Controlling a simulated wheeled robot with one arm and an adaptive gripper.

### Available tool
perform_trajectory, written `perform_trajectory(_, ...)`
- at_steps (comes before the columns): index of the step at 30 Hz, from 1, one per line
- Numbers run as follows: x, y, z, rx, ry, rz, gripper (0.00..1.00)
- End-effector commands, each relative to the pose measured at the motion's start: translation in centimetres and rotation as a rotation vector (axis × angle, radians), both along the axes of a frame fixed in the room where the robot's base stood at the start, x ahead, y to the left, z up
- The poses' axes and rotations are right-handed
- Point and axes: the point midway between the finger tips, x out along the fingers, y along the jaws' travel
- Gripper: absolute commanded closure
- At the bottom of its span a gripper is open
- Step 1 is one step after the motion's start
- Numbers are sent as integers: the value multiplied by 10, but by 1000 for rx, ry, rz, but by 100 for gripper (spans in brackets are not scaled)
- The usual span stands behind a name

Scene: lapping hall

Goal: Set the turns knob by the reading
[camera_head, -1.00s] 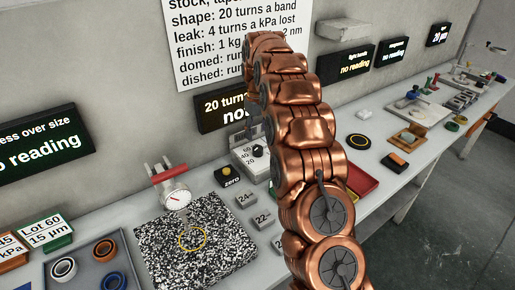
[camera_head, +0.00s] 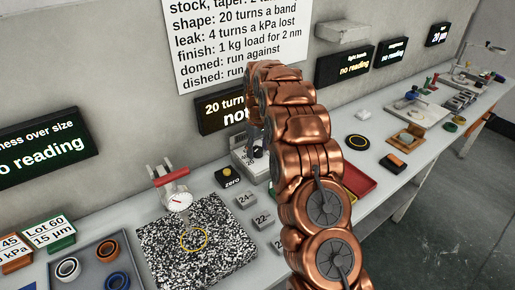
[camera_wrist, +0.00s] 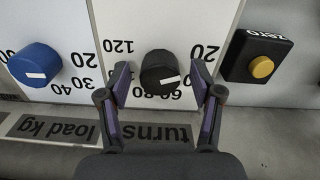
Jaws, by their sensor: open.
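The turns knob (camera_wrist: 157,72) is black with a white mark pointing right and slightly down in the wrist view. Numbers around it include 120, 20, 60 and 80; others are hidden by the fingers. The "turns" label (camera_wrist: 152,132) appears upside down below it. My gripper (camera_wrist: 160,70) is open, with one finger on each side of the knob; I cannot tell whether they touch it. In the head view, my arm hides the gripper and part of the panel. The turns display (camera_head: 222,110) reads "20 turn…" and "not…", the rest covered.
A blue load knob (camera_wrist: 36,64) is left of the turns knob, and a black zero box (camera_wrist: 239,58) with a yellow button is right. A speckled plate (camera_head: 205,255) with a dial gauge (camera_head: 179,201) stands left of my arm. A poster (camera_head: 222,40) hangs behind.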

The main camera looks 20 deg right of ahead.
Motion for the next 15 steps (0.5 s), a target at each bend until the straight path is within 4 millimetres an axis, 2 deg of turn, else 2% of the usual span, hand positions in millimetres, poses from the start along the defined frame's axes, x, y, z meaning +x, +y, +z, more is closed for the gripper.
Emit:
perform_trajectory(6,0,0,0,0,-1,0,36)
perform_trajectory(15,0,0,0,-1,-1,0,67)
